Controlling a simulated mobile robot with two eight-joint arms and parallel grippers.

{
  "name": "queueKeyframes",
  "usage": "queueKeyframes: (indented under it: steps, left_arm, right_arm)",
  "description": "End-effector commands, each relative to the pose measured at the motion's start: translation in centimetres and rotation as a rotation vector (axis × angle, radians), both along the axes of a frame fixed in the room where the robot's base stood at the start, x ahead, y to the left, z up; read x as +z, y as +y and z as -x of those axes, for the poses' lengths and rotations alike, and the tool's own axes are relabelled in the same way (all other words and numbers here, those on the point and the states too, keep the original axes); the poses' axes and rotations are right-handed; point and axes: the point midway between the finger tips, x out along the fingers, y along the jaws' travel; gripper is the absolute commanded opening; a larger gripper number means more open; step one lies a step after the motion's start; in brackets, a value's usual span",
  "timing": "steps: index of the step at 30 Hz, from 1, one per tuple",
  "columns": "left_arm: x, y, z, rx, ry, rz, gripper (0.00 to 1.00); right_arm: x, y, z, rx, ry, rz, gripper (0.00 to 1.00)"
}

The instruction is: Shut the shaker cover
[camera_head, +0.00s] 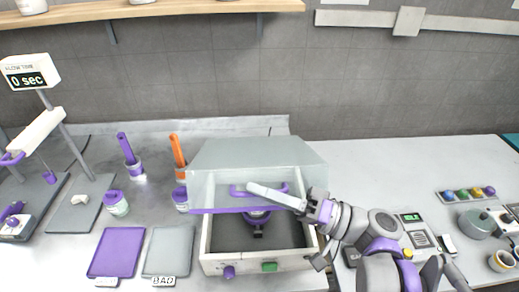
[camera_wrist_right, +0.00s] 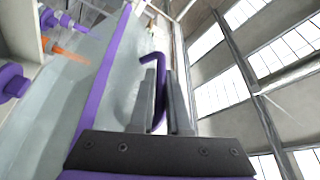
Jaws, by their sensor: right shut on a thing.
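The shaker (camera_head: 212,262) is a pale box in the middle of the bench, with a purple knob and a green button on its front. Its grey cover (camera_head: 250,155) stands raised, with a purple strip along its lower edge, so the dark inside shows below it. A purple-topped item (camera_head: 258,218) sits inside. My right gripper (camera_head: 262,191) is at the purple cover handle (camera_head: 278,187). In the right wrist view its two fingers (camera_wrist_right: 160,100) are shut on this handle (camera_wrist_right: 159,75). My left gripper is out of view.
A purple mat (camera_head: 117,252) and a grey mat (camera_head: 168,250) lie left of the shaker. Brushes in holders (camera_head: 178,152) stand behind them. A stand with a timer display (camera_head: 30,75) is at far left. A grey pot (camera_head: 478,223) is at right. A shelf (camera_head: 180,10) hangs above.

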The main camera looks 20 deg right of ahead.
Motion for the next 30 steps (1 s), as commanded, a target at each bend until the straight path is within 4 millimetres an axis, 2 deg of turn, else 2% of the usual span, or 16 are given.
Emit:
queueKeyframes:
  steps: [1,6,15,21,30]
  left_arm:
    - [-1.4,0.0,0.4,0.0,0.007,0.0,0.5]
    - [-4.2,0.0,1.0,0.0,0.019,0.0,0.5]
    - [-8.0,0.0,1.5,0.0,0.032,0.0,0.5]
    - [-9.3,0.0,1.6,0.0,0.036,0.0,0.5]
    - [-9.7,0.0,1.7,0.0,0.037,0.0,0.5]
  right_arm:
    - [-2.1,0.2,1.0,0.001,-0.039,0.009,0.0]
    - [-6.4,0.8,3.2,0.002,-0.181,0.048,0.0]
    - [-12.1,1.4,5.2,0.003,-0.333,0.086,0.0]
    - [-14.1,1.5,5.6,0.003,-0.33,0.085,0.0]
    - [-14.9,1.5,5.8,0.004,-0.328,0.089,0.0]
